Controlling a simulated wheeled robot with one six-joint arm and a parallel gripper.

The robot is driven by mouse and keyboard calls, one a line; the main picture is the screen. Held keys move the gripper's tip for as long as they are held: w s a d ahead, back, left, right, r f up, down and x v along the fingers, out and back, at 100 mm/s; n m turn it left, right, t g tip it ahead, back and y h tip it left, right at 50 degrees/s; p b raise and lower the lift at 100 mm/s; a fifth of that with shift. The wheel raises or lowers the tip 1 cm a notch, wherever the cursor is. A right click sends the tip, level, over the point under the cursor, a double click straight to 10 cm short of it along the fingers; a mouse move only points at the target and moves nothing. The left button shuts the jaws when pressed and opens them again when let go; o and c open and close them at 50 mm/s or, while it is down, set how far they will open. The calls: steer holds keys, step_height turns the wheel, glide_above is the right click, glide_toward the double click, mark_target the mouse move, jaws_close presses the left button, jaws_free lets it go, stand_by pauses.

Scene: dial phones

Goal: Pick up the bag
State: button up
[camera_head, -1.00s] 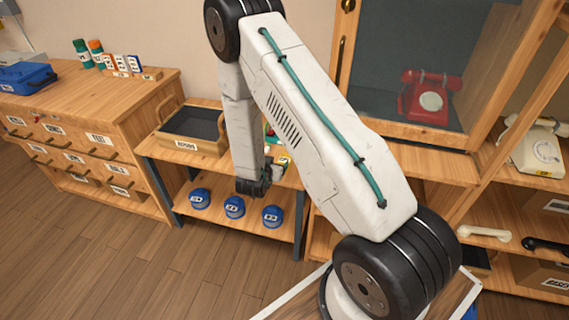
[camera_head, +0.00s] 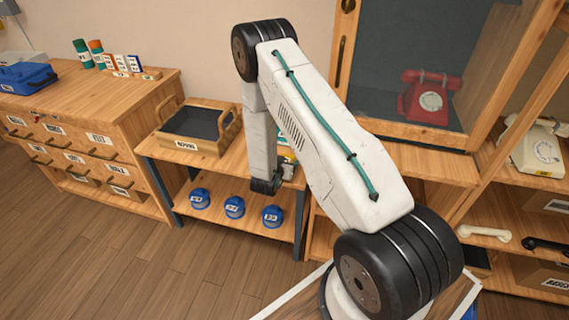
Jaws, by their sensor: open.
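My gripper (camera_head: 265,186) is the dark end of my arm, hanging down at the front edge of the middle bench (camera_head: 222,172). It is open, and its fingers are small and hard to make out. A small group of pale and green items (camera_head: 287,166) lies on the bench top just right of my gripper, partly hidden behind my arm. I cannot tell whether one of them is the bag. No other thing in view is clearly a bag.
A wooden tray (camera_head: 222,147) with a dark bottom stands on the bench. Several blue round containers (camera_head: 234,207) sit on the shelf below. A red phone (camera_head: 430,97) is in the glazed cabinet, and a cream phone (camera_head: 540,147) is on the right shelf. A blue box (camera_head: 27,77) is far left.

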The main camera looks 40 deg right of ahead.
steer(key=c, duration=1.1)
steer(key=shift+r, duration=0.1)
